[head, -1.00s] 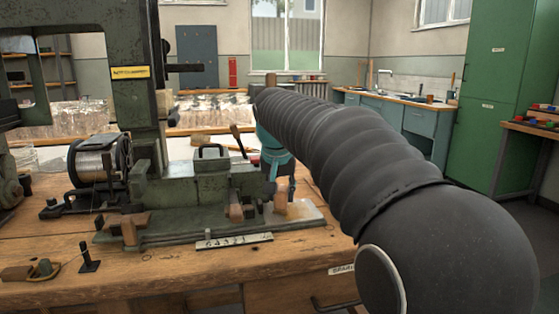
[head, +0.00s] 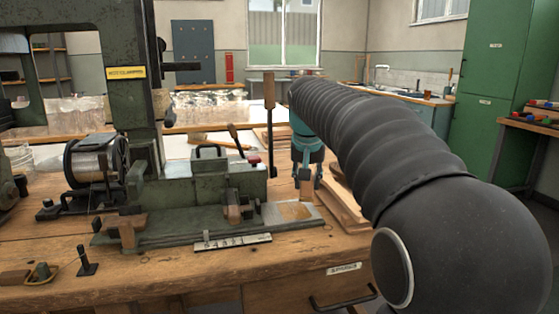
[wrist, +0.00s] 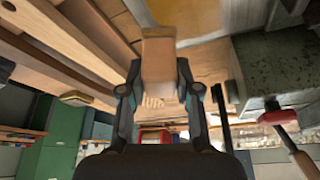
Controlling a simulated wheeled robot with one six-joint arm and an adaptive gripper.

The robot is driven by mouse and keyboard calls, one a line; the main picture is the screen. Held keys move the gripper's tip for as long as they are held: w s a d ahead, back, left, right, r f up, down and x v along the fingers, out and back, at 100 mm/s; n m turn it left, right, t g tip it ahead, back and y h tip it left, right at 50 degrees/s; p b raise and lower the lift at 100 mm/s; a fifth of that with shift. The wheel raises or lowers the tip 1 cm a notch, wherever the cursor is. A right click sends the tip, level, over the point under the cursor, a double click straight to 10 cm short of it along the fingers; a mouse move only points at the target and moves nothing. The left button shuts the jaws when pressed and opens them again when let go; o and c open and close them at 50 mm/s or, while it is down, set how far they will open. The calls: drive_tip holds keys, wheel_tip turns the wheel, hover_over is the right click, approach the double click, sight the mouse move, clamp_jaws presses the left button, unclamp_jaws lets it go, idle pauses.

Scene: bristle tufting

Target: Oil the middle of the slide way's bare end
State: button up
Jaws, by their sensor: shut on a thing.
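The slide way's bare end (head: 289,213) is a pale metal plate at the right of the green machine bed. It has a brownish patch near its middle; I cannot tell if that is oil or stain. My arm hides part of the right side.
The green machine (head: 205,182) stands on the wooden bench (head: 160,270), with a wire spool (head: 92,160) at left. An upright rod with a wooden handle (head: 269,92) stands close left of my gripper. Stacked boards (head: 345,208) lie to the right. A number strip (head: 232,241) lies in front.

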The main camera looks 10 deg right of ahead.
drive_tip(key=shift+r, duration=3)
